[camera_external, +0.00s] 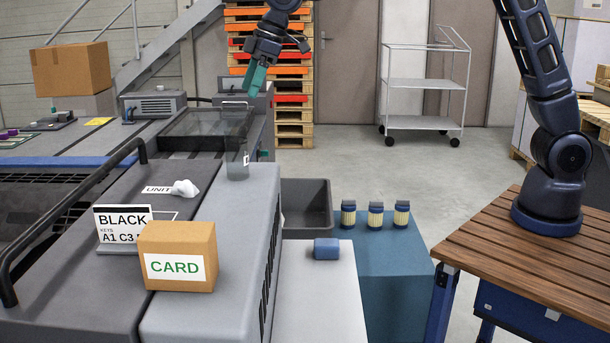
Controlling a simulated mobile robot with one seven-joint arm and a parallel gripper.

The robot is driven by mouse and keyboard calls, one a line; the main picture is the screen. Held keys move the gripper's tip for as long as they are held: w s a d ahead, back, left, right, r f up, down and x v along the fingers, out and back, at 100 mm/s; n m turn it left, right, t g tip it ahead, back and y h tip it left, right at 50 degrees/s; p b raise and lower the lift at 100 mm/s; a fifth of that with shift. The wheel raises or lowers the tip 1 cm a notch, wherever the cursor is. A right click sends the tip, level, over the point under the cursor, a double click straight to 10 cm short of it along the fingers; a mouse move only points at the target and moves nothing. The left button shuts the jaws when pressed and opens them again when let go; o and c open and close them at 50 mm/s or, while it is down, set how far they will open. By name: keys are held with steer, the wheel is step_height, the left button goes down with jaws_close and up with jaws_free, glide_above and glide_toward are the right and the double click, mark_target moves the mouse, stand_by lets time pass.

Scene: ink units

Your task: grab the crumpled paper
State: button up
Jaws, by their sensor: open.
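A small white crumpled paper (185,188) lies on the dark grey top of the machine in the left foreground, at the right end of a label reading UNIT (158,190). My gripper (254,84), with teal fingers, hangs at the top centre, pointing down. In the picture it is above and to the right of the paper, clearly apart from it. It is open and nothing shows between its fingers. One finger largely covers the other from this side.
A CARD box (178,256) and a BLACK sign (123,229) stand in front of the paper. A clear cup (238,164) stands to its right. A grey bin (305,205), several small jars (376,216) and a blue block (326,249) are further right.

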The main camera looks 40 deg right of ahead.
steer(key=n+g, duration=0.1)
steer(key=n, duration=0.1)
glide_toward(189, 182)
steer(key=f, duration=0.1)
steer(key=w+f, duration=0.1)
steer(key=f, duration=0.2)
steer(key=shift+w+a+f, duration=0.15)
steer(key=shift+a, duration=0.15)
steer(key=shift+y, duration=0.3)
steer(key=shift+a+x, duration=0.15)
steer(key=shift+x, duration=1.25)
steer(key=shift+a+x, duration=0.15)
steer(key=shift+x, duration=1.25)
steer(key=shift+w, duration=0.2)
steer(key=shift+c, duration=0.5)
steer(key=c, duration=1)
